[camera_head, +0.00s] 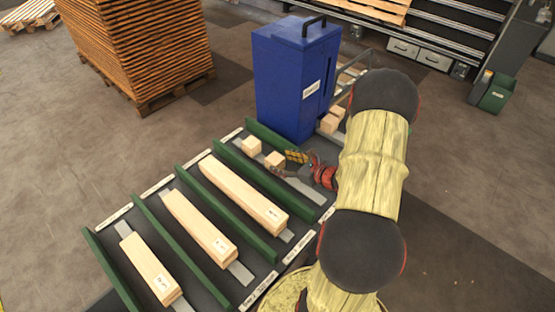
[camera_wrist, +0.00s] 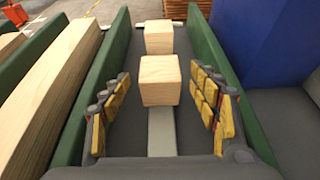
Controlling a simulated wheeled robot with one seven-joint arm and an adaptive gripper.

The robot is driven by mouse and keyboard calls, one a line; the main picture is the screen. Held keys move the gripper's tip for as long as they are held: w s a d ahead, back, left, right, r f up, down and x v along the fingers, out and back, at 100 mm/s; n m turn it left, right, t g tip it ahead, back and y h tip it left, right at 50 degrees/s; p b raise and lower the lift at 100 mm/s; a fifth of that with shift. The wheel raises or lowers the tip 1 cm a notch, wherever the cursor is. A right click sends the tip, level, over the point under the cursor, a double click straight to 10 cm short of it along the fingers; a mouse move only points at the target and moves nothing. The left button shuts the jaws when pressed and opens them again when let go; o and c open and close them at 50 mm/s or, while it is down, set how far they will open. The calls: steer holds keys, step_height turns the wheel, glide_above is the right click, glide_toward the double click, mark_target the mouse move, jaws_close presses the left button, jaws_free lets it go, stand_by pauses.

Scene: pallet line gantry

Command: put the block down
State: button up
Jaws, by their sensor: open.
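In the wrist view a wooden block (camera_wrist: 159,82) sits on the grey strip of a lane, between green dividers. A second wooden block (camera_wrist: 159,37) sits just behind it in the same lane. My gripper (camera_wrist: 165,105) is open, its yellow-padded fingers spread to the left and right of the nearer block with gaps on both sides. In the head view the two blocks show as the nearer block (camera_head: 274,160) and the farther block (camera_head: 251,145). My gripper (camera_head: 290,163) is low in the lane there, partly hidden by its own wrist.
Green dividers (camera_head: 180,232) separate the lanes. Long wooden beams (camera_head: 243,195) lie in the lanes to the left. A tall blue cabinet (camera_head: 290,85) stands behind the blocks' lane. More small blocks (camera_head: 332,120) sit beside the cabinet. Stacked wooden boards (camera_head: 135,45) stand farther back.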

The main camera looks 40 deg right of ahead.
steer(key=p+v, duration=0.1)
steer(key=v, duration=0.7)
steer(key=shift+s+a, duration=0.1)
steer(key=w+a+r+n+y, duration=0.1)
steer(key=a+r+n, duration=0.1)
steer(key=a, duration=0.1)
steer(key=w+a+r+n+g+y, duration=0.1)
steer(key=a+r+n, duration=0.1)
steer(key=a, duration=0.1)
steer(key=w+a+r+n+y, duration=0.1)
steer(key=w+a+r+n, duration=0.1)
steer(key=a, duration=0.1)
steer(key=shift+a+r+n+g+y, duration=0.1)
steer(key=shift+a+n+g+y, duration=0.2)
steer(key=shift+y, duration=0.1)
steer(key=s+a+r+n+g+y, duration=0.1)
steer(key=s+a+r+n+g, duration=0.3)
steer(key=a+n, duration=0.5)
steer(key=s+a+r+n+g, duration=0.2)
steer(key=a+r+n+g, duration=0.35)
steer(key=a, duration=0.55)
steer(key=s+a+r+n+t+h, duration=0.2)
steer(key=s+r+n+h, duration=0.4)
steer(key=n, duration=0.8)
step_height(320, 180, up, 5)
steer(key=shift+s+a+f+t, duration=0.2)
steer(key=shift+s+t, duration=0.45)
steer(key=shift+s, duration=0.45)
steer(key=shift+c, duration=0.4)
